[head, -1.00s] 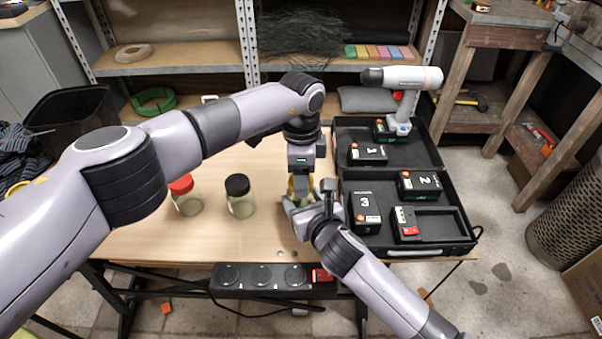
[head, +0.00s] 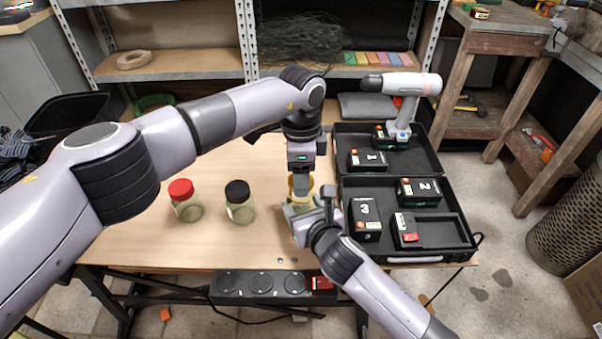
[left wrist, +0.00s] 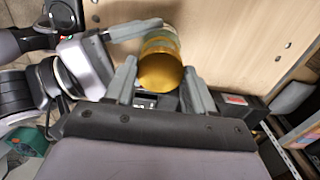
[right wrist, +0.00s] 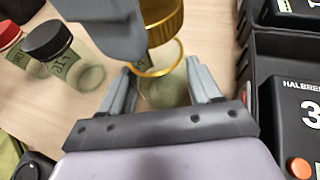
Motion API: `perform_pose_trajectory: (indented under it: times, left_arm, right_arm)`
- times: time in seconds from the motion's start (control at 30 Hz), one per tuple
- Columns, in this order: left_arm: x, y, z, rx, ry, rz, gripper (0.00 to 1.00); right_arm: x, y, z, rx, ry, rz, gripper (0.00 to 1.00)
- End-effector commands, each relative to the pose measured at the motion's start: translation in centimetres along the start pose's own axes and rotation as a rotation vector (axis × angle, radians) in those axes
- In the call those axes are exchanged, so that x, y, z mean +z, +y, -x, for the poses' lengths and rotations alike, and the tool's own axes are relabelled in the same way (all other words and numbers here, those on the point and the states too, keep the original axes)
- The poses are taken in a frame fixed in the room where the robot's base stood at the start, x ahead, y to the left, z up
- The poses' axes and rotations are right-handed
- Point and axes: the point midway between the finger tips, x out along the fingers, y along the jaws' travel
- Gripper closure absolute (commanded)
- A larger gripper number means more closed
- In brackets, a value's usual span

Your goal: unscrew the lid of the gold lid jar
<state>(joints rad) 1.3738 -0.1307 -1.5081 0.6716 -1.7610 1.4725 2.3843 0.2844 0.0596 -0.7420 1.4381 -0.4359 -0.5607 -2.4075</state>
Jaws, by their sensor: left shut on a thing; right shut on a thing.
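The gold lid jar is a clear glass jar (right wrist: 165,92) with a green label and a gold lid (left wrist: 160,72). It is at the right of the worktop, beside the black case. My left gripper (head: 301,183) comes down from above and is shut on the gold lid, a finger on each side in the left wrist view. My right gripper (right wrist: 162,88) is shut on the jar's glass from the near side. In the right wrist view a thin gold ring shows below the lid; I cannot tell if lid and glass are apart. The grippers hide much of the jar in the head view.
A red-lid jar (head: 186,201) and a black-lid jar (head: 240,203) stand on the wooden table (head: 150,240) to the left. The open black case (head: 440,256) with batteries and a drill (head: 402,95) stands close on the right. A power strip (head: 262,285) runs along the front edge.

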Motion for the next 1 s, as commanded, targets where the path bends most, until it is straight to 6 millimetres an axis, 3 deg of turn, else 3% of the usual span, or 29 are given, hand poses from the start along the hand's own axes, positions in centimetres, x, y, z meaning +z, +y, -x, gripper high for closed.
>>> perform_pose_trajectory:
  times: [0.17, 0.43, 0.67, 0.7, 0.77, 0.8, 1.0]
  left_arm:
    - [0.0, -0.1, 0.6, -0.002, 0.000, 0.000, 0.83]
    - [0.0, 0.0, 3.7, -0.002, 0.000, -0.001, 0.83]
    - [0.0, 0.0, 4.0, 0.000, 0.000, 0.000, 0.83]
    - [0.0, 0.0, 4.0, 0.000, 0.000, 0.000, 0.83]
    - [0.0, 0.0, 4.0, 0.000, 0.000, 0.000, 0.83]
    - [0.0, 0.0, 4.0, 0.000, 0.000, 0.000, 0.83]
    - [0.0, 0.0, 4.0, 0.000, 0.000, 0.000, 0.83]
  right_arm:
    - [-0.1, -0.1, 0.0, -0.002, 0.003, 0.001, 1.00]
    - [-0.1, -0.1, 0.0, -0.002, 0.003, 0.001, 1.00]
    - [-0.1, -0.1, 0.0, -0.002, 0.003, 0.001, 1.00]
    - [-0.1, -0.1, 0.0, -0.002, 0.003, 0.001, 0.31]
    - [-0.1, -0.1, 0.0, -0.002, 0.003, 0.001, 0.11]
    - [-0.1, -0.1, 0.0, -0.001, 0.003, 0.001, 0.07]
    - [-0.1, 0.0, 0.0, -0.001, 0.001, 0.000, 0.07]
